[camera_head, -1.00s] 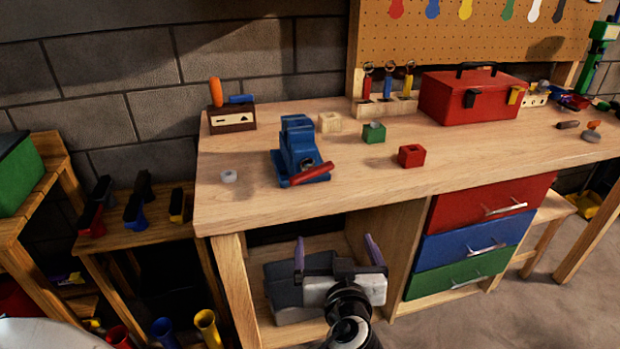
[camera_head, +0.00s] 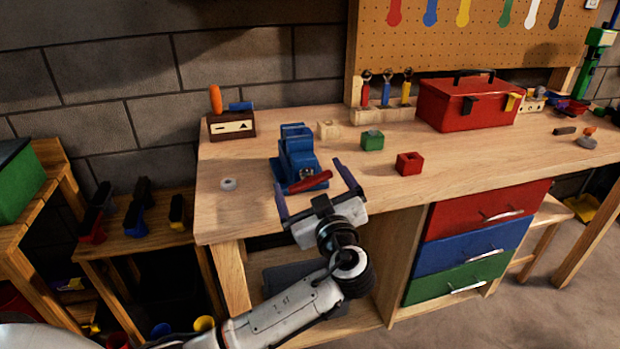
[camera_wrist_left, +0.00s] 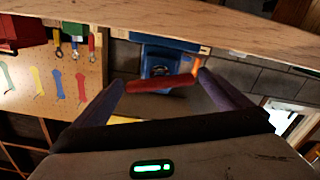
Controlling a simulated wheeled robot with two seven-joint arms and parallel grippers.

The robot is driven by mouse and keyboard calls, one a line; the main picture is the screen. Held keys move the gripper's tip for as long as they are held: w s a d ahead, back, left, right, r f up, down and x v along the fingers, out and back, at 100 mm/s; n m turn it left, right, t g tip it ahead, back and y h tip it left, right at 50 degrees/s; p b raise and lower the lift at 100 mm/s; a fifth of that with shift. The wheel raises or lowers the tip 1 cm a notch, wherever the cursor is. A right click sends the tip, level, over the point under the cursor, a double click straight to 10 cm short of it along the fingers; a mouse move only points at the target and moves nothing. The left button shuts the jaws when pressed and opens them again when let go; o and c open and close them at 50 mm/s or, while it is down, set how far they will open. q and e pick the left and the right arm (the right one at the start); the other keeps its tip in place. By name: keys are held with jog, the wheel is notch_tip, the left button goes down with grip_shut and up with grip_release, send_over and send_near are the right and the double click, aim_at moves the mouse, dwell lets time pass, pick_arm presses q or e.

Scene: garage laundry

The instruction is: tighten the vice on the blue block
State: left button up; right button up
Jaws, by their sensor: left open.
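The blue vice (camera_head: 297,157) stands on the workbench near its front left, with a red handle bar (camera_head: 310,182) at its front. A blue block-shaped piece (camera_head: 292,131) shows at the vice's top; its colour blends with the vice, so I cannot tell how tightly it is held. My left gripper (camera_head: 308,174) is open at the bench's front edge, its two purple fingers to either side of the handle. In the left wrist view the red handle (camera_wrist_left: 160,84) spans between the fingertips, with the vice (camera_wrist_left: 163,62) behind it. I cannot tell whether they touch.
A red block (camera_head: 410,163), a green block (camera_head: 372,140) and a wooden block (camera_head: 329,130) sit right of the vice. A grey ring (camera_head: 228,184) lies to its left. A red toolbox (camera_head: 467,103) stands further right. The bench front (camera_head: 245,210) is clear.

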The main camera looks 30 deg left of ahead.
pick_arm(q)
jog(key=c, duration=1)
jog(key=shift+c, duration=0.2)
jog(key=shift+w+f+m+b, duration=0.1)
jog(key=shift+m+b, duration=0.25)
jog(key=shift+m, duration=0.05)
